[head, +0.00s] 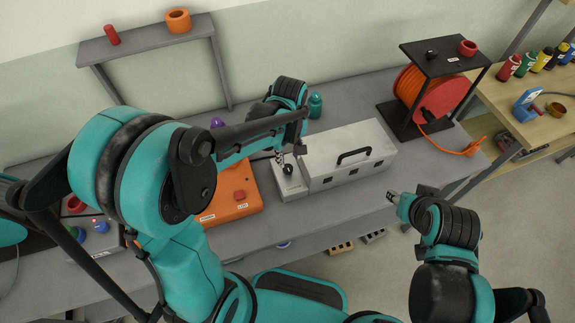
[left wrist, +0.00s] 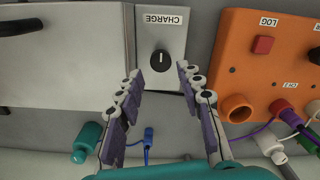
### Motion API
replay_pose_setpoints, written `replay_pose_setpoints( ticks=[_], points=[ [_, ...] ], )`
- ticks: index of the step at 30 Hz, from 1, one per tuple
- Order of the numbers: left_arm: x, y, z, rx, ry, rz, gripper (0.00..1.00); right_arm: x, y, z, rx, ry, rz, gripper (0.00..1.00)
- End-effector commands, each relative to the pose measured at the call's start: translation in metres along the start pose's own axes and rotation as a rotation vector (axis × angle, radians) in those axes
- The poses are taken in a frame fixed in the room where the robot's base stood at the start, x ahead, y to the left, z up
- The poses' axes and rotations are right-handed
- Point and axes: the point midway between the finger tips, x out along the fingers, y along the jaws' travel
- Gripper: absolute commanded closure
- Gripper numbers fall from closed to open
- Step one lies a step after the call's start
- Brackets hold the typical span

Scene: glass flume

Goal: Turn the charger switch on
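The charger (head: 292,190) is a narrow grey box between an orange unit and a long grey case in the head view. In the left wrist view its grey panel (left wrist: 174,38) carries a CHARGE label and a round black switch knob (left wrist: 161,61) with a pale pointer mark. My left gripper (left wrist: 159,71) is open and empty, one finger on each side of the knob in that view; I cannot tell whether it touches. In the head view the left gripper (head: 296,151) is over the charger's far end. My right gripper (head: 392,196) is off the bench's front edge, too small to judge.
The orange unit (head: 232,194) with cables stands left of the charger. The long grey case (head: 347,152) with a black handle adjoins it on the right. A teal bottle (head: 315,105) stands behind. An orange cable reel (head: 410,86) is at the right. Bare bench lies in front.

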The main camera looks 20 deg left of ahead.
Motion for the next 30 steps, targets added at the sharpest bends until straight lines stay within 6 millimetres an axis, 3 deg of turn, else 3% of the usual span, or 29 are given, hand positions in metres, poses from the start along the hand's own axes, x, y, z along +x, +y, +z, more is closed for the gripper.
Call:
replay_pose_setpoints(
  ticks=[3,9,21,22,26,30],
  points=[
    [0.024,0.000,0.000,0.001,0.001,0.001,0.63,0.009,0.000,0.006,0.000,0.000,0.000,0.60],
    [0.053,0.000,0.000,0.002,0.001,0.001,0.63,0.017,0.000,0.012,0.000,0.000,0.000,0.60],
    [0.062,0.000,0.000,0.002,0.001,0.002,0.63,0.018,0.000,0.013,0.000,0.000,0.000,0.60],
    [0.062,0.000,0.000,0.002,0.001,0.002,0.66,0.018,0.000,0.013,0.000,0.000,0.000,0.60],
    [0.062,0.000,0.000,0.003,0.001,0.002,1.00,0.018,0.000,0.013,0.000,0.000,0.000,0.60],
    [0.062,0.000,0.000,0.003,0.001,0.002,1.00,0.018,0.000,0.013,0.000,0.000,0.000,0.60]
  ],
)
